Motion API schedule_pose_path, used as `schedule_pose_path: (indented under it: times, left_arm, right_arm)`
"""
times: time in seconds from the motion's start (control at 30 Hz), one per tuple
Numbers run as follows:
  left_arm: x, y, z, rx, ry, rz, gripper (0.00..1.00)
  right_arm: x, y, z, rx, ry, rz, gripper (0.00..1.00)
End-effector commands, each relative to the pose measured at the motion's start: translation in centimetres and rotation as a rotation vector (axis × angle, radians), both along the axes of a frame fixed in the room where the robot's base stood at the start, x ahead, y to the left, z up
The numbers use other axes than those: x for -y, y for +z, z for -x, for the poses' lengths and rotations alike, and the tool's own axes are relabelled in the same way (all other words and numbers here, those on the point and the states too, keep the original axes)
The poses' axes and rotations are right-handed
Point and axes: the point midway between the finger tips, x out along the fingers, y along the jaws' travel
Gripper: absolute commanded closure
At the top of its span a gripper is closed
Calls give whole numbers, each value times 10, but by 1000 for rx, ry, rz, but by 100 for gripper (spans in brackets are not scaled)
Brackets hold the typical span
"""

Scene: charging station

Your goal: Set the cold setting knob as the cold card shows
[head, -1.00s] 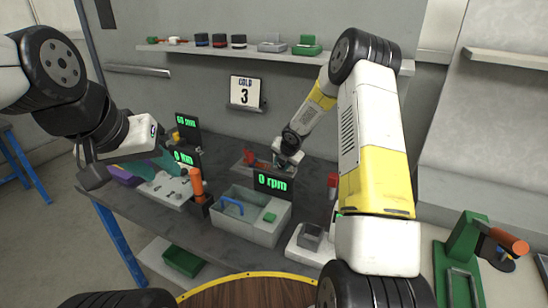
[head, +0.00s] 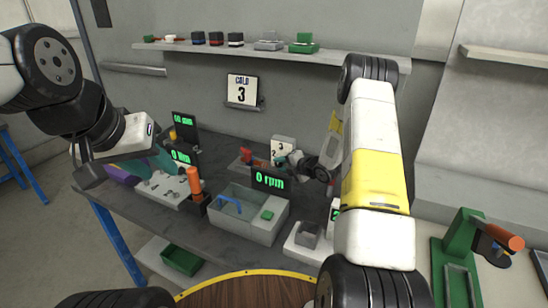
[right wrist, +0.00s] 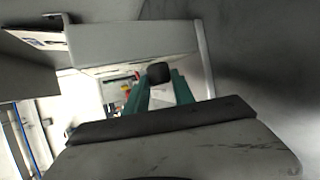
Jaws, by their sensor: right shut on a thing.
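A "0 rpm" display (head: 270,179) stands just in front of the dial box. A grey bin (head: 262,230) with a blue handle, an orange-handled lever (head: 194,181) and a small grey box (head: 308,233) stand nearby. A shelf (head: 330,55) runs above.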

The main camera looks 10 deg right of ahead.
Motion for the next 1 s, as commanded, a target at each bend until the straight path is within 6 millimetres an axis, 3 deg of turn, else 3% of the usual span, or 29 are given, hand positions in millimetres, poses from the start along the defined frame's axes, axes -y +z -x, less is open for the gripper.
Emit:
schedule_pose_path:
  times: [0.53,0.57,0.63,1.0]
  left_arm:
    - [0,0,0,0,0,0,64]
    - [0,0,0,0,0,0,64]
    - [0,0,0,0,0,0,64]
    - [0,0,0,0,0,0,64]
  right_arm:
    - [-1,-3,1,9,2,-17,100]
    - [-1,-3,1,9,2,-17,64]
    - [-1,-2,1,9,2,-17,50]
    - [2,1,3,11,0,-17,48]
